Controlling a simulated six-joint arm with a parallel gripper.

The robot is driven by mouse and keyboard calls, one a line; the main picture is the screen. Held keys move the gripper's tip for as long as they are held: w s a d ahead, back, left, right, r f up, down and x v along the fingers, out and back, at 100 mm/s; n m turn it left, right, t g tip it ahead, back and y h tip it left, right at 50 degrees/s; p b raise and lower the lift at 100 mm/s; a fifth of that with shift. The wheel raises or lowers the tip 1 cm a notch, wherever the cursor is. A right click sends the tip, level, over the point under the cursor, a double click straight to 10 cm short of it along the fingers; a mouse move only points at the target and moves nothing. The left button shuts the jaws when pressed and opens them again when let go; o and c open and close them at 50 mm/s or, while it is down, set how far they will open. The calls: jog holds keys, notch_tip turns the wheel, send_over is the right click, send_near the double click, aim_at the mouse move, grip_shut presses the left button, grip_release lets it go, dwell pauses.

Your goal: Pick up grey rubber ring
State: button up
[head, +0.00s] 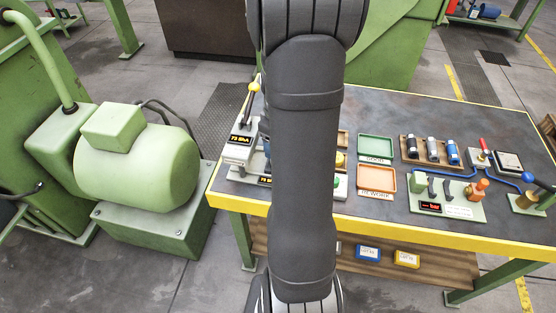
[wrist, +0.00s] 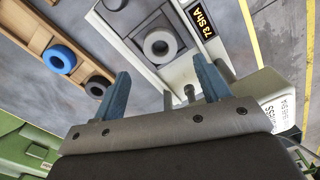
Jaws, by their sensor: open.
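The grey rubber ring (wrist: 160,45) shows in the wrist view, lying on a grey and white fixture beside a display that reads "73 ShA" (wrist: 203,21). My gripper (wrist: 161,67) has its two blue fingers spread apart with nothing between them. In the wrist picture the ring appears just beyond the fingertips, roughly centred between them. The height gap between fingers and ring cannot be told. In the head view my arm hides the ring and the gripper.
A wooden tray (wrist: 36,36) beside the fixture holds a blue ring (wrist: 60,59) and a black ring (wrist: 97,87). In the head view, the tester (head: 241,140) stands at the table's left. A green tray (head: 376,148) and an orange tray (head: 376,179) lie right of my arm.

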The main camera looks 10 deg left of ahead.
jog(key=shift+s+d+f, duration=0.1)
jog(key=shift+f, duration=1.4)
jog(key=shift+s+d+f, duration=0.1)
jog(key=shift+f, duration=1.35)
jog(key=c, duration=1.1)
